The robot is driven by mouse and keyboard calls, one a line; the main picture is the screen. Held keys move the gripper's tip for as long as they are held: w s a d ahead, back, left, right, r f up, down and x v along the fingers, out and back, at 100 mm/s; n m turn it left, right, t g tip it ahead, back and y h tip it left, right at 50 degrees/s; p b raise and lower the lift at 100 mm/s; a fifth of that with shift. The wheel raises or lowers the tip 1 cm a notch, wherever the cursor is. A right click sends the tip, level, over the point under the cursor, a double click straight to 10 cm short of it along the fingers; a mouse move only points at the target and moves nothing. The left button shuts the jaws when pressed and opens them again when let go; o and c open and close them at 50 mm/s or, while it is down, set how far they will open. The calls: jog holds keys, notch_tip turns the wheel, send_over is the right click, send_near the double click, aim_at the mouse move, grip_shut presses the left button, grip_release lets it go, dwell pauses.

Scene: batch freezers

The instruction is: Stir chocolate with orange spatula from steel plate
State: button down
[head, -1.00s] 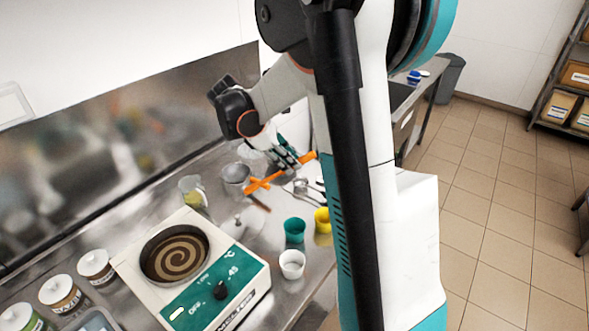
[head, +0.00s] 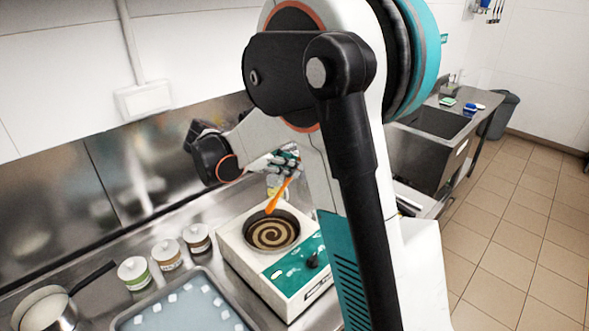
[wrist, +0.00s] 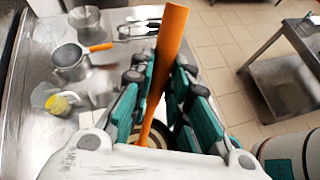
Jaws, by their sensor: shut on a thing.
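My gripper (head: 284,166) is shut on the orange spatula (head: 277,196), which also shows between my teal fingers (wrist: 160,78) in the wrist view (wrist: 170,35). The spatula is tilted, with its lower end at the far side of the round pan of chocolate (head: 272,234). The chocolate has a brown and cream swirl and sits on the white heater with a green panel (head: 292,268). I cannot tell whether the spatula touches the chocolate. In the wrist view the pan is mostly hidden behind my gripper. I cannot make out the steel plate.
Several lidded jars (head: 168,253) stand left of the heater. A blue-grey tray with white cubes (head: 185,308) and a saucepan (head: 47,308) are in front of them. The wrist view shows steel pots (wrist: 70,58), another orange piece (wrist: 101,47) and a jug with yellow contents (wrist: 60,103).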

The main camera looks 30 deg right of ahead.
jog(key=shift+s+d+f+b, duration=0.65)
jog(key=shift+d+f+b, duration=1.1)
jog(key=shift+f, duration=0.85)
jog(key=w+a+f+b, duration=0.1)
jog(key=a+f+b, duration=0.2)
jog(key=f, duration=0.3)
jog(key=shift+w+a+f+b, duration=0.15)
jog(key=shift+a+b, duration=0.05)
jog(key=shift+b, duration=0.45)
